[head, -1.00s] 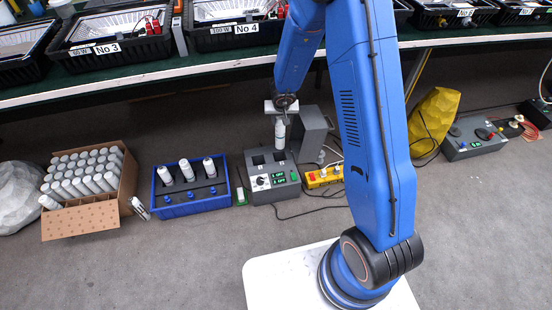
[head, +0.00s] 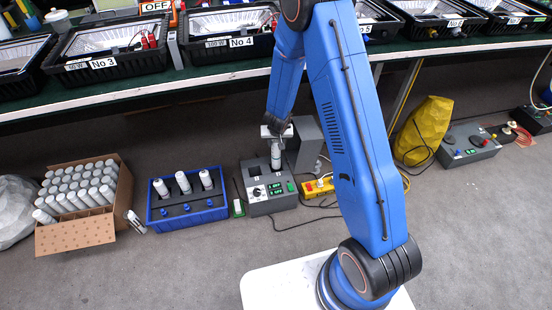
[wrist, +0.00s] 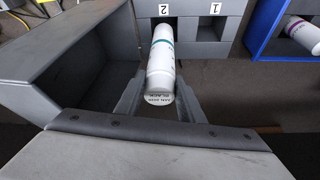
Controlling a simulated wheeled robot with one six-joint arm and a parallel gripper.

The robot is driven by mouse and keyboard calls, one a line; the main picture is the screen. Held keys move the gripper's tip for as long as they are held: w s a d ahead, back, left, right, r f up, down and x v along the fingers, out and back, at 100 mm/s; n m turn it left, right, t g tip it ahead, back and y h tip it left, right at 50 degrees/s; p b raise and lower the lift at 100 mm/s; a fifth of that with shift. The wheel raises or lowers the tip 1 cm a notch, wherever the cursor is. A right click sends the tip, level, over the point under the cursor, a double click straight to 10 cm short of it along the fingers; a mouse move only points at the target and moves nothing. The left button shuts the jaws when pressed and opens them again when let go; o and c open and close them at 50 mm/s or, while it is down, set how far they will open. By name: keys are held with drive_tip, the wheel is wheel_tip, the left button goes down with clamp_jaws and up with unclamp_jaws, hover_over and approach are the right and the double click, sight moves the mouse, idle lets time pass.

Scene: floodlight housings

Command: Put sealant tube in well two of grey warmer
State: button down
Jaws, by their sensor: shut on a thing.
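The sealant tube (wrist: 160,72) is white with a teal band. My gripper (head: 277,138) is shut on it and holds it roughly upright over the grey warmer (head: 272,206). In the wrist view the tube's far end overlaps the dark opening of well two (wrist: 176,25), marked "2". The lower end is at the well's mouth; how far it is inside is hidden. Well one (wrist: 207,31), marked "1", is empty beside it. In the head view the tube (head: 275,157) stands at the warmer's right-hand well.
A blue bin (head: 190,221) with several tubes stands left of the warmer; a cardboard box (head: 75,237) of tubes is farther left. A grey upright housing (head: 304,150) is close on the tube's right.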

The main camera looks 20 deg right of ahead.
sight(276, 158)
drive_tip(key=shift+f, duration=5.45)
drive_tip(key=c, duration=1.2)
unclamp_jaws()
drive_tip(key=v, duration=1.2)
drive_tip(key=shift+a+r, duration=0.1)
drive_tip(key=shift+r, duration=0.15)
